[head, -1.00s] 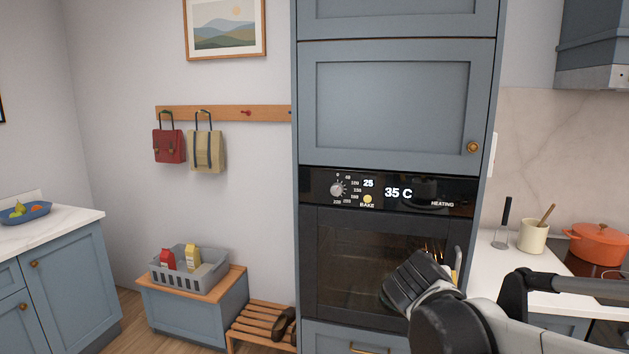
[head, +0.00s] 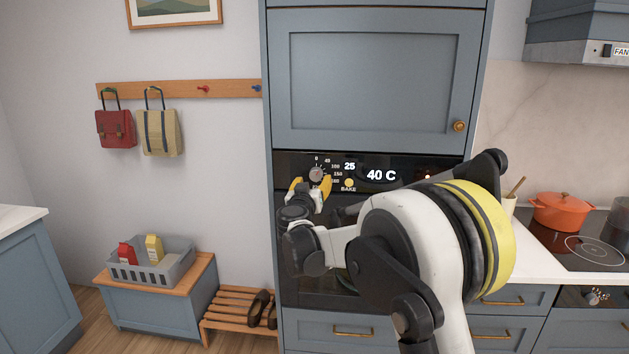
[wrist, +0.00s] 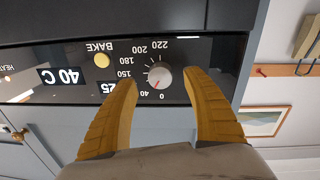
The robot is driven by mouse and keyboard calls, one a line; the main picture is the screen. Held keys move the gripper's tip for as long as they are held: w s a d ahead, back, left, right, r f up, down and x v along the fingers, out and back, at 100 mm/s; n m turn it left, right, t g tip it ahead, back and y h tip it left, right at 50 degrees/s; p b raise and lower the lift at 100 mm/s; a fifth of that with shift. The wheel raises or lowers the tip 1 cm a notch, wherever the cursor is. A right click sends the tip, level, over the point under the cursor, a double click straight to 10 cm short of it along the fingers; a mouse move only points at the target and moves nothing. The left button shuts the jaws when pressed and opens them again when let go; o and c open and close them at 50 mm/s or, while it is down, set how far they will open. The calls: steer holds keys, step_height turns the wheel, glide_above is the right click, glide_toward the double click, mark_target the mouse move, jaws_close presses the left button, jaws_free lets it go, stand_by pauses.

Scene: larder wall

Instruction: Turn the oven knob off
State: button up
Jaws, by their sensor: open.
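The oven knob (head: 316,173) is a small grey dial on the black control panel (head: 408,174), ringed by numbers. In the wrist view, which is upside down, the knob (wrist: 159,76) shows a small red mark on the side toward 0 and 40. The display reads 40 C and 25, beside a lit BAKE button (wrist: 102,60). My gripper (head: 310,186) is open, its two yellow fingers pointing at the panel. In the wrist view the fingertips (wrist: 160,80) appear on either side of the knob.
The tall blue cabinet door (head: 375,80) is shut above the panel. My arm covers much of the oven door below. A crate (head: 150,267) sits on a low bench at left.

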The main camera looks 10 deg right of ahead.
mark_target(315, 177)
steer(key=x, duration=0.4)
steer(key=shift+b, duration=0.3)
steer(key=shift+r, duration=0.1)
steer(key=c, duration=1.2)
